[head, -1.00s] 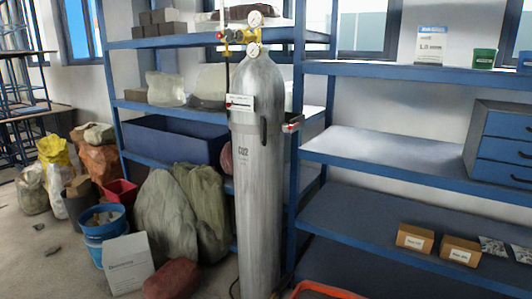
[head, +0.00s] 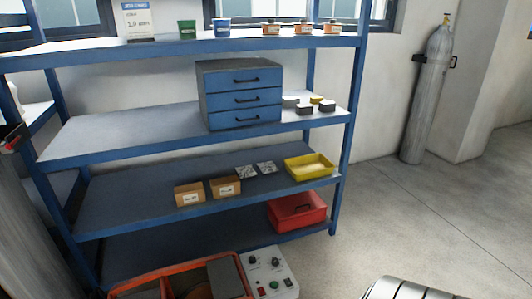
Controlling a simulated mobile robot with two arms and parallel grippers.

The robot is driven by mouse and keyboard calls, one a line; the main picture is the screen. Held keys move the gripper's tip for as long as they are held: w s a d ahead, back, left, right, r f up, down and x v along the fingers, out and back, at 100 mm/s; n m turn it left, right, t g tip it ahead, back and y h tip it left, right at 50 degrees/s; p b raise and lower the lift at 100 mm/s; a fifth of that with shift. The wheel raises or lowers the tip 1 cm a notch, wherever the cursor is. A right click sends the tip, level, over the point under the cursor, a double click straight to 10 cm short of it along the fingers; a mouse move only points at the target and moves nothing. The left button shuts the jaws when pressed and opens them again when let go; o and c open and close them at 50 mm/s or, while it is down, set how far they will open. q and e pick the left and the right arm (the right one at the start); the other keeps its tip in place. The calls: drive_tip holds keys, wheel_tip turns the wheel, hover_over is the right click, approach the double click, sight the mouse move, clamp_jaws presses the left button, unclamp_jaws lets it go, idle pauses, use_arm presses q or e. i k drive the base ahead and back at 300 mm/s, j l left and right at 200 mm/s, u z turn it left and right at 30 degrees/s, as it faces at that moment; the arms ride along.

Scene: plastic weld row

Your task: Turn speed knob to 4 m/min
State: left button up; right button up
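A light grey control box (head: 272,268) is at the bottom centre of the head view, right beside an orange-red tool box. Its top face carries black round knobs, a red rocker-like switch and a green button. Knob labels and pointer positions are too small to read, so I cannot tell which is the speed knob or its setting.
A blue shelf rack (head: 200,215) holds a drawer unit (head: 245,95), cartons, a yellow tray (head: 309,167) and a red case (head: 297,211). The orange-red tool box (head: 130,289) is in front. A grey cylinder (head: 427,95) stands at right. Floor between is clear.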

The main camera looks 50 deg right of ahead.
sight(252, 260)
drive_tip(key=z, duration=1.6)
